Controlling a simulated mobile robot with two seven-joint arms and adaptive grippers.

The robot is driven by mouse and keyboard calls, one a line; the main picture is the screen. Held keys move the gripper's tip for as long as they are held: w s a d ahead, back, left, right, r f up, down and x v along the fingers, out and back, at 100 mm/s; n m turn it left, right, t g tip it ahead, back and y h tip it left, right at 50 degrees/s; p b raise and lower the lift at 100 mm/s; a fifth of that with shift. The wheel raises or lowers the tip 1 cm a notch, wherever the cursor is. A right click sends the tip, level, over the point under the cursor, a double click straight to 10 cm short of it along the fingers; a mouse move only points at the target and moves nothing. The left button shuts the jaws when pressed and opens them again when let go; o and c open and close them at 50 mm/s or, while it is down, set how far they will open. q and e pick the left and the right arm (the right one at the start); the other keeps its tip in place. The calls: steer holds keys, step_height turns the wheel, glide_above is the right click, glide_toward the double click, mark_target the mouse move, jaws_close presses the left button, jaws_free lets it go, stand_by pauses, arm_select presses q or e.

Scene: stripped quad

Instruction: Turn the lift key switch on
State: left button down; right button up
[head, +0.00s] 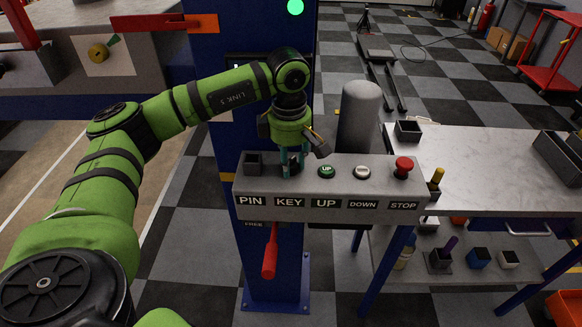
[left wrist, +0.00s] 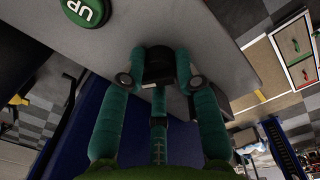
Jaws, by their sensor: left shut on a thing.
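The grey control box (head: 330,215) stands on the blue post, with labels PIN, KEY, UP, DOWN and STOP along its front. My left gripper (head: 292,168) points down over the KEY position. Its teal fingers are shut on the dark key switch (left wrist: 160,66), which shows between the fingertips in the left wrist view. The fingers mostly hide the switch in the head view, and I cannot tell which way the key is turned. My right gripper is not in view.
A black square block (head: 253,163) sits at PIN, left of the gripper. The green UP button (head: 327,171), pale DOWN button (head: 362,172) and red STOP button (head: 403,167) are to the right. A red lever (head: 270,252) hangs below. A workbench (head: 480,165) stands at right.

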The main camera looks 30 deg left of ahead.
arm_select(q)
steer(key=m+b, duration=0.1)
steer(key=m, duration=0.2)
steer(key=shift+f+b, duration=0.15)
steer(key=shift+b, duration=0.2)
steer(key=shift+m+b, duration=0.45)
steer(key=shift+m, duration=0.85)
steer(key=c, duration=0.9)
jaws_free()
steer(key=shift+a, duration=0.1)
steer(key=shift+r, duration=0.25)
step_height(320, 180, up, 12)
steer(key=shift+s+f, duration=0.15)
steer(key=shift+s, duration=0.1)
